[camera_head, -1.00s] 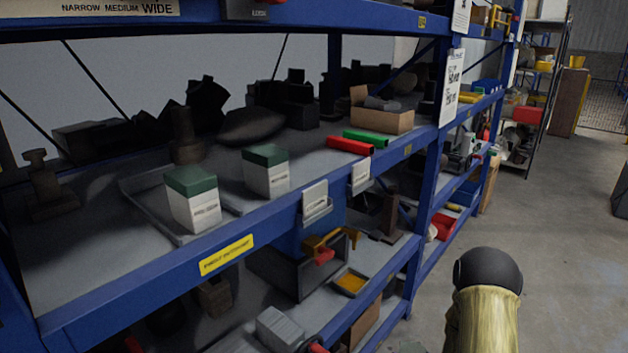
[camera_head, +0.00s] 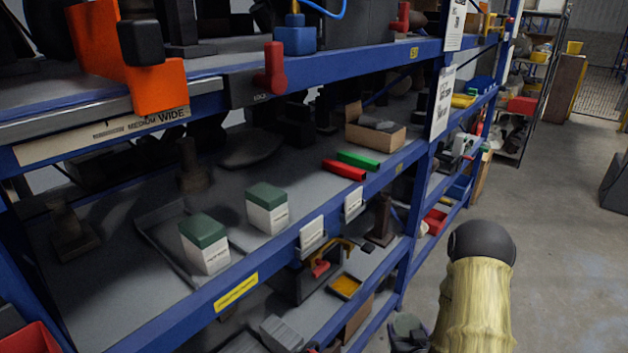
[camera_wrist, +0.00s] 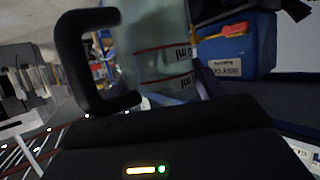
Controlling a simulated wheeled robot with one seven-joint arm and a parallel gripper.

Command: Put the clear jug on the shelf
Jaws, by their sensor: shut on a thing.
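The clear jug (camera_wrist: 165,75) with red markings fills the upper middle of the wrist view, seen at a slant. A black C-shaped piece (camera_wrist: 72,60) beside it looks like its handle. My gripper (camera_wrist: 160,108) is shut on the jug; its dark body covers the lower part of that view, and the fingertips are not clearly seen. The jug cannot be made out in the head view. The blue-framed shelf unit has a grey middle shelf (camera_head: 115,285) along the left of the head view.
Two green-topped white boxes (camera_head: 204,244) (camera_head: 267,208), a red piece (camera_head: 345,170), a green piece (camera_head: 358,160) and a cardboard box (camera_head: 376,135) sit on the middle shelf. A bare patch lies at its near left. The floor (camera_head: 560,260) at right is clear.

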